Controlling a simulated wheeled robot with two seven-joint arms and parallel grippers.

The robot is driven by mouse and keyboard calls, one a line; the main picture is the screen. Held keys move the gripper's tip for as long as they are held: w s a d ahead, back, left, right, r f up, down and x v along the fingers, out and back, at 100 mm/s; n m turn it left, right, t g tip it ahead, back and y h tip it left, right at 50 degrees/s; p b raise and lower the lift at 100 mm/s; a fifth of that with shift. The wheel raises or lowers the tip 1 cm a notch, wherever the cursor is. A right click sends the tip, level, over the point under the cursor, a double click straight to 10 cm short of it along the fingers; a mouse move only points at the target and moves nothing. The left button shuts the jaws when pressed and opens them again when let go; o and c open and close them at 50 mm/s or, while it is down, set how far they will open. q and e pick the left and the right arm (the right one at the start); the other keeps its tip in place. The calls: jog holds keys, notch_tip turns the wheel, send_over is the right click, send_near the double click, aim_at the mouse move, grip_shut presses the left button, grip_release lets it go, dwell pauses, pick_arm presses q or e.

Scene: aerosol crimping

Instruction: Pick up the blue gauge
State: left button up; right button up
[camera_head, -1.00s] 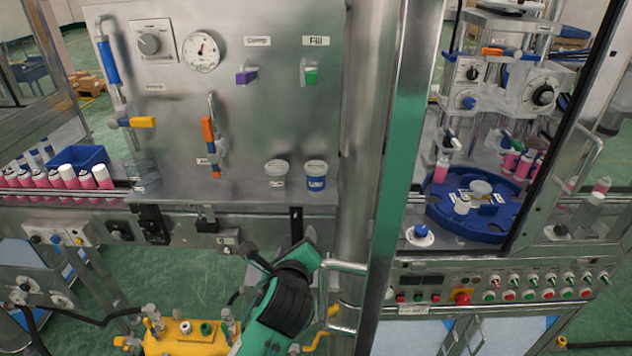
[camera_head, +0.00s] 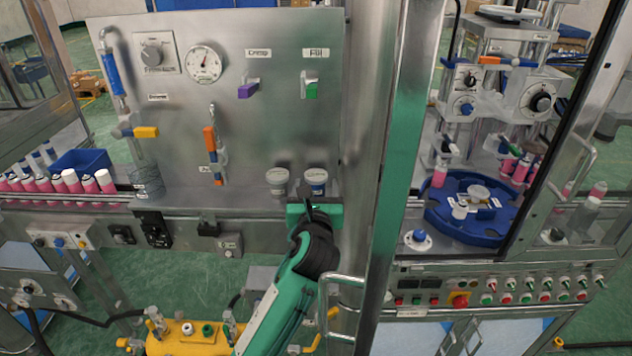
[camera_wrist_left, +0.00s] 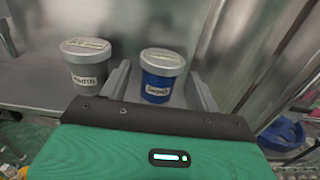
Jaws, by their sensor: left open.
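The blue gauge (camera_head: 316,177) is a small cup with a grey lid, upright on the steel ledge below the panel. In the left wrist view the blue gauge (camera_wrist_left: 158,84) has a white label and shows between my two fingers. My left gripper (camera_head: 314,200) is open at the ledge's front, just in front of the gauge, and hides its lower part in the head view. I cannot tell whether the fingers touch it. My right gripper is not in view.
A grey cup (camera_head: 277,182) with a similar lid stands close to the left of the blue gauge, near my left finger. A steel post (camera_head: 365,150) rises to the right. A blue turntable (camera_head: 470,225) is behind the frame at right.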

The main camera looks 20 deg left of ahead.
pick_arm(q)
jog(key=shift+x, duration=1)
jog(key=c, duration=1.2)
